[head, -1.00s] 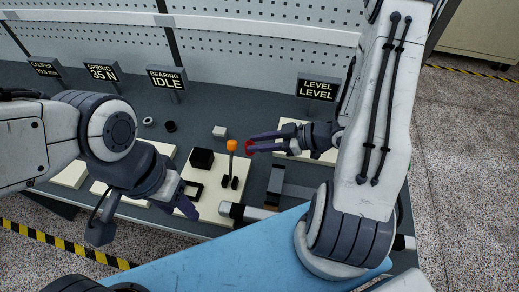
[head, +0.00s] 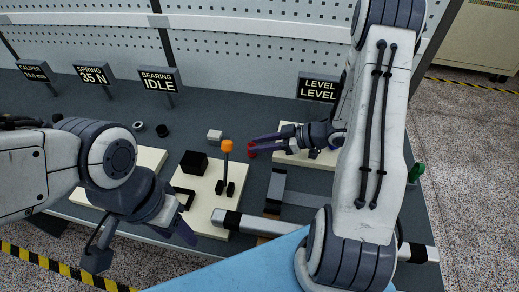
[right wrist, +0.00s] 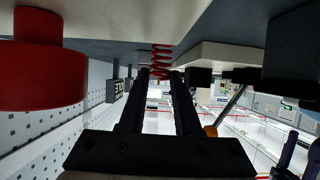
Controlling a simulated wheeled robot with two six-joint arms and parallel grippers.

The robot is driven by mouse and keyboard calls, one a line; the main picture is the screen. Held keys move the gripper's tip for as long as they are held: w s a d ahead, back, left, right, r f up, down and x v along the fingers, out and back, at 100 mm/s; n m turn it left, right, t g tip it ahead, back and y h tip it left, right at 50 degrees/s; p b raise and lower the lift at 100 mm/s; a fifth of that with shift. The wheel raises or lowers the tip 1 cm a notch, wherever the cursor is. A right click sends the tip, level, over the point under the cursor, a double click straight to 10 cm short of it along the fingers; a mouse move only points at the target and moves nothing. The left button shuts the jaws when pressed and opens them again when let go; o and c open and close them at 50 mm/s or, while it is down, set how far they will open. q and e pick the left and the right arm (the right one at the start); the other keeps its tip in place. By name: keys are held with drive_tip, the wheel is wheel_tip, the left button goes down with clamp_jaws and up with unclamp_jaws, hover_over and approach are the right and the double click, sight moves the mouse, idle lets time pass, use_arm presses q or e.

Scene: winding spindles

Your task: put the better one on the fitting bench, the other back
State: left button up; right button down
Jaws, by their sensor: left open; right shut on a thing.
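A small red coil spring (right wrist: 161,62) sits between the two dark fingers of my right gripper (right wrist: 158,75) in the right wrist view. In the head view my right gripper (head: 252,147) is low over the middle of the bench, with a red piece (head: 251,152) at its fingertips; it is shut on the spring. My left gripper (head: 142,248) is open and empty at the bench's front left. The bearing station's pale plate (head: 208,212) carries a black block (head: 194,163) and an orange-topped lever (head: 227,165). I cannot tell which piece is the better one.
Signs read SPRING 35 N (head: 92,74), BEARING IDLE (head: 159,79) and LEVEL LEVEL (head: 318,87). A small pale block (head: 215,136) and dark rings (head: 162,130) lie behind. A red cylinder (right wrist: 42,65) is close in the wrist view.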

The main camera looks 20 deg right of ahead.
drive_tip(key=shift+r, duration=0.1)
drive_tip(key=shift+f, duration=0.2)
drive_tip(key=c, duration=0.6)
unclamp_jaws()
drive_tip(key=shift+r, duration=0.15)
